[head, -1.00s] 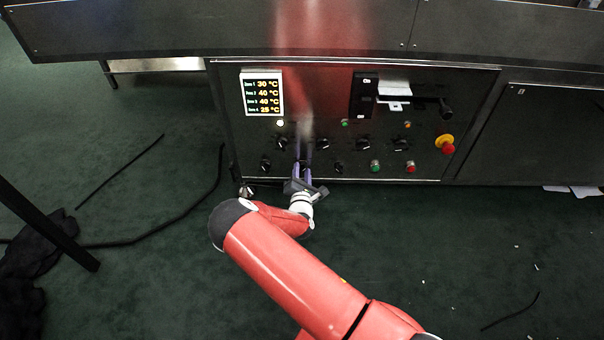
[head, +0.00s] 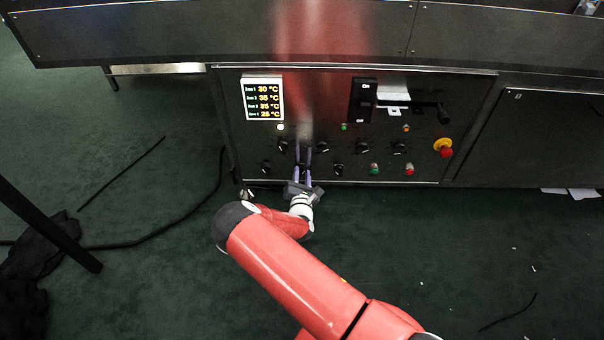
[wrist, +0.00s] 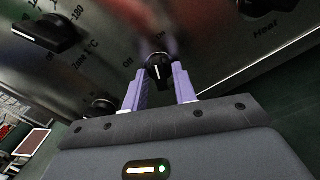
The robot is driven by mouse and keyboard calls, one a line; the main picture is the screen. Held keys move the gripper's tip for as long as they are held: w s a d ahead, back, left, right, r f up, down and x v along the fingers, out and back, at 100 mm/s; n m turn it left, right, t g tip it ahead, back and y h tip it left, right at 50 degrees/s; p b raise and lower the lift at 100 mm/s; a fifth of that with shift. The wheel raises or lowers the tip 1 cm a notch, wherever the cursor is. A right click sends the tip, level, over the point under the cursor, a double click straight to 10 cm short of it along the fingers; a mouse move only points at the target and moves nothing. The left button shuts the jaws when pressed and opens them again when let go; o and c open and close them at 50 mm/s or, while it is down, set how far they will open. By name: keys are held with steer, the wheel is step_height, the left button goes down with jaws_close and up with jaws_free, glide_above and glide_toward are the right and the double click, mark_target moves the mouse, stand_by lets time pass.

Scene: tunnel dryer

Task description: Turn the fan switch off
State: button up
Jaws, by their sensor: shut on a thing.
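The dryer's control panel (head: 225,110) carries two rows of black knobs. My gripper (head: 302,152) reaches up to the lower row with its two purple fingers. In the wrist view, my gripper (wrist: 163,78) has one finger on each side of a small black knob (wrist: 158,66) and is shut on it. The knob has a pale pointer line and short On/Off-type labels beside and above it. Its name is not readable, so I cannot tell from the lettering that it is the fan switch. In the head view the fingers largely hide this knob.
A zone display (head: 263,97) shows 30, 35, 35 and 25 °C. A large On/Off switch (head: 362,101), a red emergency button (head: 444,148), and green (head: 374,169) and red (head: 409,168) buttons lie to the right. Neighbouring knobs (head: 266,167) are close. Dark cables (head: 150,240) lie on the floor.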

steer(key=n+p, duration=0.2)
steer(key=n, duration=0.4)
steer(key=n+p, duration=0.1)
steer(key=n, duration=0.6)
stand_by(0.5)
steer(key=o, duration=0.6)
steer(key=shift+s, duration=0.1)
steer(key=s+p, duration=0.1)
steer(key=s, duration=0.6)
steer(key=shift+s+d, duration=0.15)
steer(key=shift+s, duration=0.2)
